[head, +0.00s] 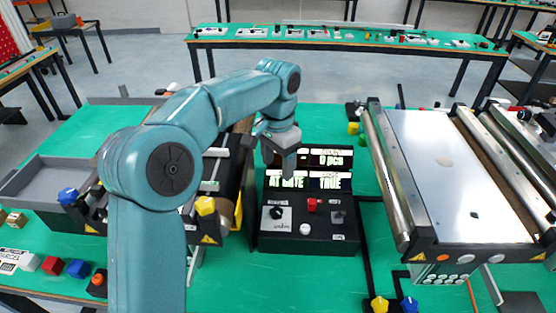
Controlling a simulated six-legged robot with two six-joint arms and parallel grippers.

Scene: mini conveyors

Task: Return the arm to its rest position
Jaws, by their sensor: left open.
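My left arm comes up from the bottom left, bends at a large round joint and reaches toward the middle of the picture. Its gripper (284,165) points down just in front of the display's left part, above the black control box (308,242). The gripper is small here; its jaws are open and I see nothing held between them. The control box has a black knob, a red button, a white button and a lever on top. The display (332,181) behind it reads "0 pcs", "AT GATE" and "TRUE". My right gripper is not in view.
A conveyor with a white belt (450,178) stands at the right. Another conveyor is partly hidden behind my arm. A grey tray (48,176) lies at the left, with red and blue cubes nearer the front. Green table (290,283) is bare in front of the control box.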

